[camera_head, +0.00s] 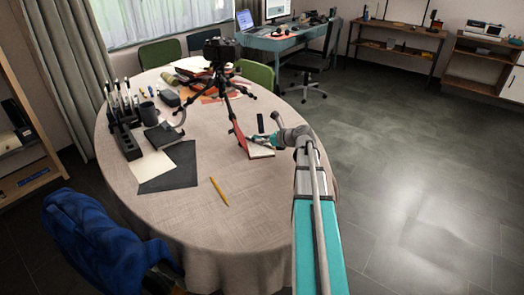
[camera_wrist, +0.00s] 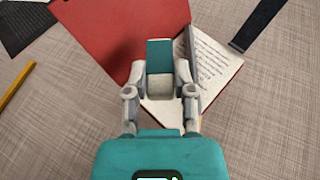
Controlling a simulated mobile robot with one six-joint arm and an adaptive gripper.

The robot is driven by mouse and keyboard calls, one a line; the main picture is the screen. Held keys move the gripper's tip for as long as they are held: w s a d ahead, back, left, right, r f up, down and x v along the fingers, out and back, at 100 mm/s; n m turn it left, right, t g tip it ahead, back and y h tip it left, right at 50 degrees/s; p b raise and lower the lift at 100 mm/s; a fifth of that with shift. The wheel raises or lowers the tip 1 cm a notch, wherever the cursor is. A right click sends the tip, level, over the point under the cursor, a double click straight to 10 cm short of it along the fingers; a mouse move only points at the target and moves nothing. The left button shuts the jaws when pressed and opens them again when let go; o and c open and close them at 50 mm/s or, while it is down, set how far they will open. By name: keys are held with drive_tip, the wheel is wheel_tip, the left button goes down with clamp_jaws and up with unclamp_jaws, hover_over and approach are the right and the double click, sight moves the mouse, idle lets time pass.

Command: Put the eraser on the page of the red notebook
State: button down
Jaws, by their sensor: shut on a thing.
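The red notebook lies open on the table, its red cover (camera_head: 240,138) on the left and its written page (camera_head: 262,152) on the right. In the wrist view the cover (camera_wrist: 100,35) and the page (camera_wrist: 215,70) both show behind my gripper. My gripper (camera_wrist: 160,72) is shut on the eraser (camera_wrist: 159,56), a small block with a teal part and a white part. The eraser is in front of the notebook near the fold; I cannot tell whether it touches the page. In the head view my gripper (camera_head: 262,140) is over the notebook.
A tripod with a camera (camera_head: 219,50) stands behind the notebook on the round table (camera_head: 215,225). A black strip (camera_head: 260,123) lies beyond it. A yellow pencil (camera_head: 219,191) and a dark sheet (camera_head: 168,169) lie to the left. The table's front is mostly clear.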

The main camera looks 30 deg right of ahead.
sight(263, 151)
idle(0.4)
drive_tip(key=shift+w+d+f+b, duration=0.1)
drive_tip(key=shift+w+f+b, duration=0.15)
drive_tip(key=shift+f+b, duration=0.2)
drive_tip(key=shift+w+d+f+b, duration=0.1)
drive_tip(key=shift+w+f+b, duration=0.1)
drive_tip(key=shift+f+b, duration=1.3)
drive_tip(key=shift+f, duration=0.1)
drive_tip(key=shift+f, duration=0.2)
drive_tip(key=c, duration=0.7)
unclamp_jaws()
drive_tip(key=shift+r, duration=0.1)
drive_tip(key=shift+c, duration=0.2)
drive_tip(key=shift+r, duration=0.15)
drive_tip(key=shift+s+r, duration=0.1)
drive_tip(key=shift+s, duration=0.1)
drive_tip(key=p+v, duration=0.4)
drive_tip(key=v, duration=0.7)
drive_tip(key=shift+s+d+r+p, duration=0.1)
drive_tip(key=shift+s+r+p, duration=0.05)
drive_tip(key=shift+s+p, duration=0.15)
